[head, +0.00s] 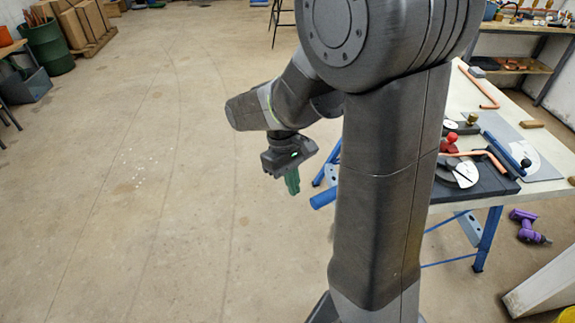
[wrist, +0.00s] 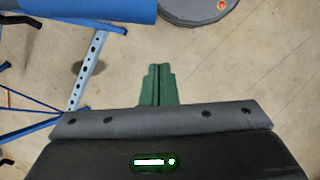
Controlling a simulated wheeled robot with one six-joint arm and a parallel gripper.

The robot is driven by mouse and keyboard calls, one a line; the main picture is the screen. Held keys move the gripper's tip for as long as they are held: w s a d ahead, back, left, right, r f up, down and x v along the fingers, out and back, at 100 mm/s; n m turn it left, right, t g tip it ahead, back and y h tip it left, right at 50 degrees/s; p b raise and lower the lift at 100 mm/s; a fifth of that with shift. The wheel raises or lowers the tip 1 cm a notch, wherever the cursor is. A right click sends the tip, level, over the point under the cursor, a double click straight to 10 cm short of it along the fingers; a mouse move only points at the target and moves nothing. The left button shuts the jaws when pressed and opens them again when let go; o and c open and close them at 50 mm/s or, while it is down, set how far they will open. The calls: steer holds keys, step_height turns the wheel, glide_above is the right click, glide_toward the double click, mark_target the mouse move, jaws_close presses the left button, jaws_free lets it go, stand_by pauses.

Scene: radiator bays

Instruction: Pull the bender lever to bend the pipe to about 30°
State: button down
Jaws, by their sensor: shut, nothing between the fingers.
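The bender (head: 455,172) sits on the bench at right, with a pale round dial and a dark base; my arm hides part of it. A red knob (head: 451,137) and a bent copper pipe (head: 490,156) are at it; the pipe's angle cannot be read. A thick blue cylinder (head: 322,199) sticks out left from behind my arm, possibly the lever's grip; a blue cylinder also shows in the wrist view (wrist: 90,8). My gripper (head: 292,182) hangs over open floor left of the blue cylinder, apart from it. Its green fingers (wrist: 158,85) are together and empty.
The bench (head: 455,100) holds another copper pipe (head: 478,88) and a grey plate (head: 527,130). Blue bench legs (head: 487,240) stand below. A purple drill (head: 528,226) lies on the floor. The floor at left is clear, with a green barrel (head: 48,45) far back.

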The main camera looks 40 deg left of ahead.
mark_target(313, 209)
steer(key=shift+s+d+r, duration=0.15)
steer(key=shift+d+r, duration=0.1)
steer(key=shift+d, duration=0.55)
steer(key=shift+s+d+r, duration=0.15)
steer(key=shift+d+r, duration=0.1)
steer(key=shift+d, duration=0.55)
steer(key=shift+n, duration=0.8)
steer(key=s+d, duration=0.1)
steer(key=d, duration=0.1)
steer(key=s+d, duration=0.2)
steer(key=shift+s+d+p, duration=0.2)
steer(key=shift+d+p, duration=0.15)
steer(key=shift+d, duration=0.05)
steer(key=shift+s+d, duration=0.2)
steer(key=shift+d, duration=0.15)
steer(key=shift+a+f, duration=0.1)
steer(key=shift+f, duration=0.05)
